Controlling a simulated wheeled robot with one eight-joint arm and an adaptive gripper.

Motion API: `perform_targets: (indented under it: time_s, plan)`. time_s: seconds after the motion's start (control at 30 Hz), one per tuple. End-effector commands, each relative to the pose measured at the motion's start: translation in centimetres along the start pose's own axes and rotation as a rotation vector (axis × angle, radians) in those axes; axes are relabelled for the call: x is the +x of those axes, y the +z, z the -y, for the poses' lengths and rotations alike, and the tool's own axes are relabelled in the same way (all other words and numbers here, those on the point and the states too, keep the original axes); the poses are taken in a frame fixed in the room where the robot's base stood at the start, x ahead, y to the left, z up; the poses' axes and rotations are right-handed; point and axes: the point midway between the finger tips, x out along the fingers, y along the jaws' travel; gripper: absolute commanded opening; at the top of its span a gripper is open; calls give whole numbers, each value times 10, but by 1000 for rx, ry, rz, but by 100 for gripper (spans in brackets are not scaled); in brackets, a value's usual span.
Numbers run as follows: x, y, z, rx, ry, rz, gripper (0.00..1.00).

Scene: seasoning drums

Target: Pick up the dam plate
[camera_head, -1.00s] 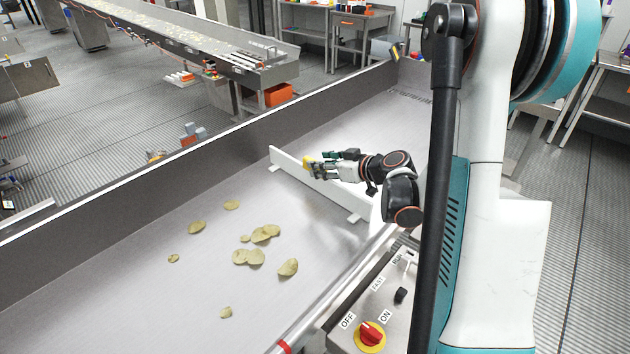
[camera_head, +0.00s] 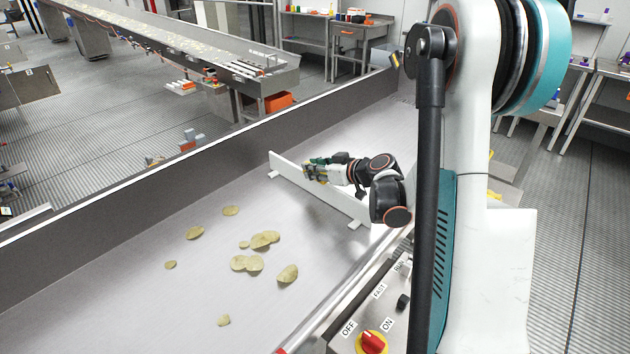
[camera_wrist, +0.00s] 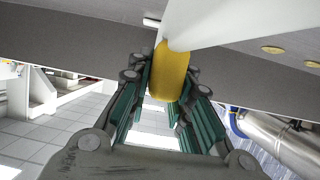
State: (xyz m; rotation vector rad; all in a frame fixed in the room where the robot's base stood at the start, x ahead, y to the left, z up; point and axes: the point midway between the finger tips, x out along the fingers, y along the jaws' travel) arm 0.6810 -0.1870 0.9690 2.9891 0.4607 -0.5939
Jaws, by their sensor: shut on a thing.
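The dam plate (camera_head: 347,204) is a long white board standing on edge across the grey metal trough, with small feet at its base. In the wrist view its white body (camera_wrist: 225,22) reaches away from a thick yellow grip (camera_wrist: 171,72). My gripper (camera_head: 314,171) is at the plate's upper edge, and its fingers hide the grip and part of the board in the head view. In the wrist view my gripper (camera_wrist: 166,82) has its fingers on both sides of the yellow grip, shut on it. I see no clear gap under the plate.
Several yellowish chips (camera_head: 265,240) lie loose on the trough floor (camera_head: 130,285) left of the plate. A dark side wall (camera_head: 150,190) runs along the trough's far side. A control panel (camera_head: 375,310) with a red knob (camera_head: 373,342) stands at the near side.

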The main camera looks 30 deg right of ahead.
Motion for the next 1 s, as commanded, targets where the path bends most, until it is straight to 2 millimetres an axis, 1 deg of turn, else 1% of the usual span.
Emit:
perform_targets:
  time_s: [0.17,0.27,0.37,0.47,0.8,1.0]
  plan:
    - [-2,-3,0,0,0,0,0]
    - [-4,-10,0,0,0,0,0]
    - [-9,-22,0,0,0,0,0]
    - [-16,-38,0,0,0,0,0]
    - [-44,-107,0,0,0,0,0]
    - [-60,-144,0,0,0,0,0]
